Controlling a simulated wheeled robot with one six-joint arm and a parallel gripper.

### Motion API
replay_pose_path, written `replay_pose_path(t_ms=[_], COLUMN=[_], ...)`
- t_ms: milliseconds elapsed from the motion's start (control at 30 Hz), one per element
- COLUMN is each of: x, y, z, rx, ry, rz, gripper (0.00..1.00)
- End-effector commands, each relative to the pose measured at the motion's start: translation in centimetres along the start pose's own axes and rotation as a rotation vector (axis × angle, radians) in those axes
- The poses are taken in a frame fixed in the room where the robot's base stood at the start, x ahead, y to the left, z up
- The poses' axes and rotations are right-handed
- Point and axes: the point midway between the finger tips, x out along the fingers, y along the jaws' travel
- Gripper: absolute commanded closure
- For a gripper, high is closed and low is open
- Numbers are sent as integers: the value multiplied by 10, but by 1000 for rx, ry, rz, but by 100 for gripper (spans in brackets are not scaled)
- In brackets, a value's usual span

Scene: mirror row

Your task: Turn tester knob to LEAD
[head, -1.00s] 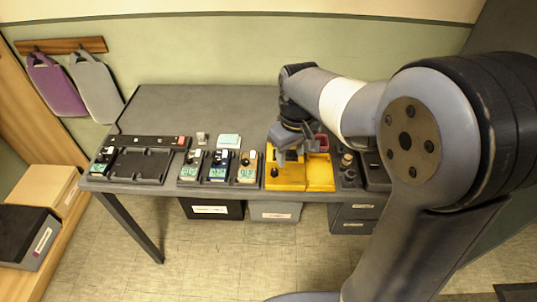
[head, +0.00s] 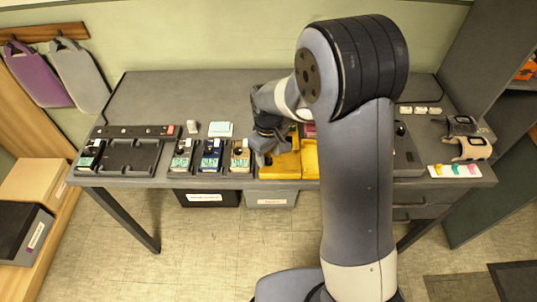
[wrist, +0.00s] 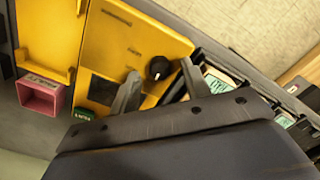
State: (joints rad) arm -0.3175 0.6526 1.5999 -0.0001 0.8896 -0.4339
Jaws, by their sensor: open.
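The yellow tester (head: 281,168) lies near the front edge of the table, and its yellow panel (wrist: 125,35) fills much of the wrist view. Its round black knob (wrist: 158,67) has a small light mark on its lower edge. My gripper (wrist: 160,71) is open, with one finger on each side of the knob in the wrist view. I cannot tell whether either finger touches it. In the head view my gripper (head: 266,146) is over the tester's left part and hides the knob. The lettering around the knob is too small to read.
Several small meters with screens, one of them blue (head: 211,157), stand left of the tester. A black tray (head: 130,157) is further left. A pink open box (wrist: 42,95) sits beside the tester. The table's back left is clear.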

Motion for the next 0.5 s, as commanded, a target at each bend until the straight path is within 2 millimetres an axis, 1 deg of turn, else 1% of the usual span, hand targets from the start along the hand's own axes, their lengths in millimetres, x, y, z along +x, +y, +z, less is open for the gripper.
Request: replay_pose_path(t_ms=[100,367,400,500], x=[7,9,9,9], y=[0,0,0,0], z=[0,0,0,0], rx=[0,0,0,0], ry=[0,1,1,1], rz=[0,0,0,0], gripper=[55,55,56,64])
